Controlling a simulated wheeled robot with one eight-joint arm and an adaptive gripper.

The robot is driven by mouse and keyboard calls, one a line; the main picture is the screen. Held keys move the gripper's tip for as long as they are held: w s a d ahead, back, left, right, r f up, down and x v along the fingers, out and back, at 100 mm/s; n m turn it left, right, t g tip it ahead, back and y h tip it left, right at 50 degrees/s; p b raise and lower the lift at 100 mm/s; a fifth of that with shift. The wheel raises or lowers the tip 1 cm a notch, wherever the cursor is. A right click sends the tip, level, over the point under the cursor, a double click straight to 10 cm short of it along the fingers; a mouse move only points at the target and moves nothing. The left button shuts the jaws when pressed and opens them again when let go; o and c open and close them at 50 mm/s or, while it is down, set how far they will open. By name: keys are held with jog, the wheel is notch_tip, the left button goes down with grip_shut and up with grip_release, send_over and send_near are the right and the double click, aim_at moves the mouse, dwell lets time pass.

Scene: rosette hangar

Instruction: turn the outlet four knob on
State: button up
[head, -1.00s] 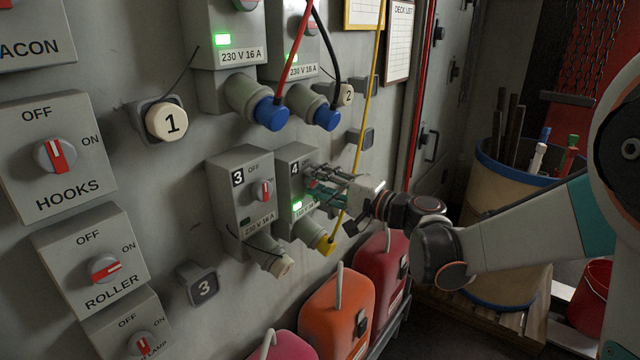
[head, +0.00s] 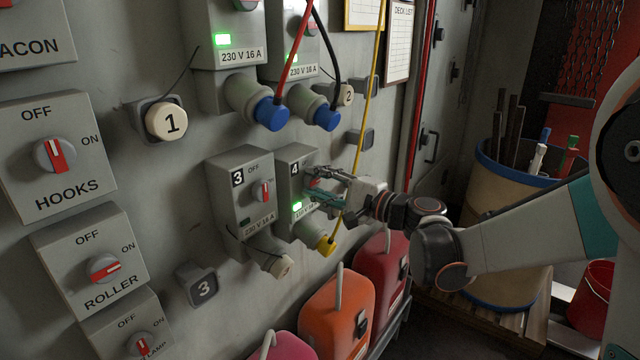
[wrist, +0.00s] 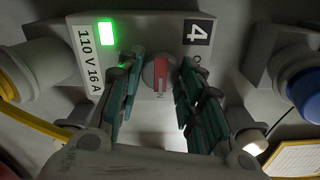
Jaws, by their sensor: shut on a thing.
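The outlet four box (head: 297,158) is a grey box on the wall, with a lit green lamp (head: 297,206) and a yellow plug (head: 325,244) below. In the wrist view, the outlet four knob (wrist: 157,72) is grey with a red bar, which lies upright in the picture, along the box's short side. The lit lamp also shows there (wrist: 105,33), beside the 110 V 16 A label. My gripper (head: 318,187) is at the front of the box, its teal fingers on both sides of the knob and shut on it. The fingers hide part of the dial lettering.
The outlet three box (head: 240,180) stands close to the left, its lamp dark. Two outlets with blue plugs (head: 271,114) hang above. A yellow cable (head: 364,125) runs down beside my gripper. Orange (head: 338,318) and red canisters stand below.

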jog(key=o, duration=1.1)
jog(key=shift+c, duration=0.2)
jog(key=shift+d, duration=0.1)
jog(key=v, duration=1.2)
jog(key=s+a+f+n+g+h, duration=0.2)
jog(key=s+f+n+g+h, duration=0.35)
jog(key=s, duration=0.75)
jog(key=s+d+f+n+t+h+b, duration=0.1)
jog(key=s+d+f+n+h, duration=0.3)
jog(key=s+d, duration=0.7)
notch_tip(320, 180, down, 2)
jog(key=h+b, duration=0.1)
jog(key=h, duration=0.3)
jog(key=shift+d+f+t+h, duration=0.2)
jog(key=shift+d+t+h, duration=0.1)
jog(key=shift+t+h, duration=0.05)
